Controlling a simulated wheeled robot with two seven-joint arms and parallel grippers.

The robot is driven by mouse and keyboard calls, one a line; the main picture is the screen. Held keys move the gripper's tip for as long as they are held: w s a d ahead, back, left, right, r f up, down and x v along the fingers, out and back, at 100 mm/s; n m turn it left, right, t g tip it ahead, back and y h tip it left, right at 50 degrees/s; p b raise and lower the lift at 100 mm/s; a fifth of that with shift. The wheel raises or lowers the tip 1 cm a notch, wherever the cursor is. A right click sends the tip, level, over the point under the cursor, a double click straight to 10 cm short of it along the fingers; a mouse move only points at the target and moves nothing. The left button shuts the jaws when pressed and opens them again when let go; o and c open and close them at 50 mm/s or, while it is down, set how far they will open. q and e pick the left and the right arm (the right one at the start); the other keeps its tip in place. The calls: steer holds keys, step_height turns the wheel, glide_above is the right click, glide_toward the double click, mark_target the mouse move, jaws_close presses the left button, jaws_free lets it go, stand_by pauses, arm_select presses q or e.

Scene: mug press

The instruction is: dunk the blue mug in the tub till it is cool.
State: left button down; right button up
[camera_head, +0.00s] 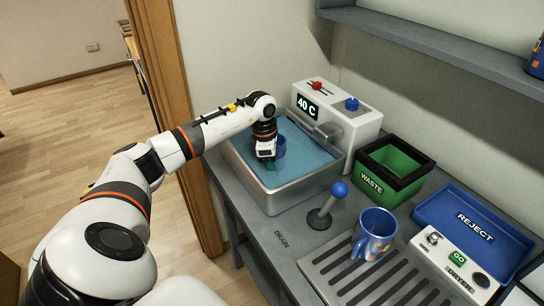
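The metal tub (305,199) holds blue-green water, and the display on the unit behind it reads 40 C. My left gripper (269,163) reaches down into the tub, its fingertips at the water. A blue mug (281,147) is in the tub right beside this gripper and partly hidden by it; I cannot make out whether the fingers are closed on it. A second blue mug (374,232) with orange markings stands upright on the slatted drain rack (345,290), apart from the gripper. My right gripper is not in view.
A blue-knobbed lever (330,203) stands near the tub's front right corner. To the right are the green WASTE bin (390,172), the blue REJECT tray (468,212) and the DRYER panel (455,262). A shelf (430,44) overhangs the back.

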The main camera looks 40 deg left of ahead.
arm_select(q)
steer(key=shift+r+p, duration=3.4)
steer(key=shift+r, duration=2.2)
steer(key=shift+f, duration=0.1)
